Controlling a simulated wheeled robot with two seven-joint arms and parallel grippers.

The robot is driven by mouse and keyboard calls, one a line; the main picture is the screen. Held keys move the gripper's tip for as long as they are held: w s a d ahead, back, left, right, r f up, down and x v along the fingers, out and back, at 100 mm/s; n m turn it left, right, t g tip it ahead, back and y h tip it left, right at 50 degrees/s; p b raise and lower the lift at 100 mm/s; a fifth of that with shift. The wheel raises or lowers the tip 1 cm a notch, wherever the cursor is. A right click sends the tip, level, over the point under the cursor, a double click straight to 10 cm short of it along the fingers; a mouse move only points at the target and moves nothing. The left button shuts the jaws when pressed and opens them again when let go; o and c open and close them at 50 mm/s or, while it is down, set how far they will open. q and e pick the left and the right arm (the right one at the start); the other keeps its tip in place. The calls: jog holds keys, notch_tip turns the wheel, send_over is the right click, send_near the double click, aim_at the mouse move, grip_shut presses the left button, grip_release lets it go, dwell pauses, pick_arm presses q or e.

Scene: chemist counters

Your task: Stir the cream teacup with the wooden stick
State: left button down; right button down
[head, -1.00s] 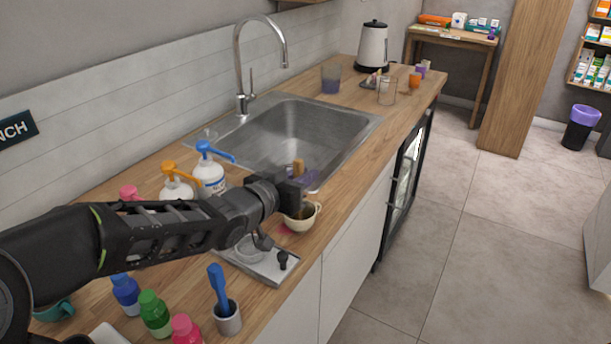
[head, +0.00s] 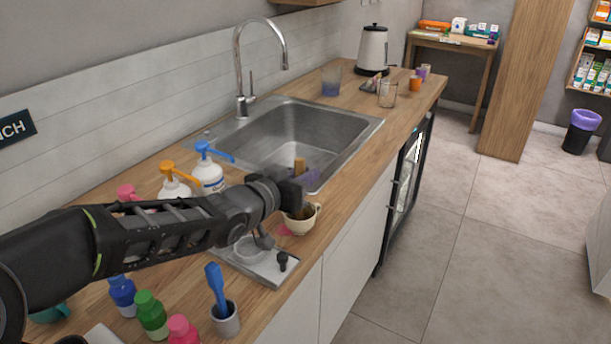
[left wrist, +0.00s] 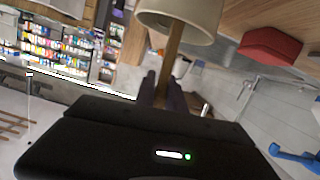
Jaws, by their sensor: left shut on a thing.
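The cream teacup (head: 303,222) stands on the wooden counter between the sink and the counter's front edge, and dark contents show inside it. It also shows at the top of the left wrist view (left wrist: 200,14), turned over by the camera's angle. My left gripper (head: 293,194) is just above the cup's far-left rim and covers part of it. My right gripper is not in view.
The steel sink (head: 345,150) lies behind the cup. Pump bottles (head: 208,178) stand left of the sink. A metal plate (head: 268,268), a cup with a blue-handled tool (head: 226,320) and several coloured bottles (head: 151,314) are nearer me. A red block (left wrist: 269,46) is near the cup.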

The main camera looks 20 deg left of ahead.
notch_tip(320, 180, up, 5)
jog(key=p, duration=0.5)
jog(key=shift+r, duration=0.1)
dwell(0.3)
dwell(1.0)
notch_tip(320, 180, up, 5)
jog(key=p, duration=0.4)
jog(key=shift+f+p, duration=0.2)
jog(key=shift+p, duration=0.2)
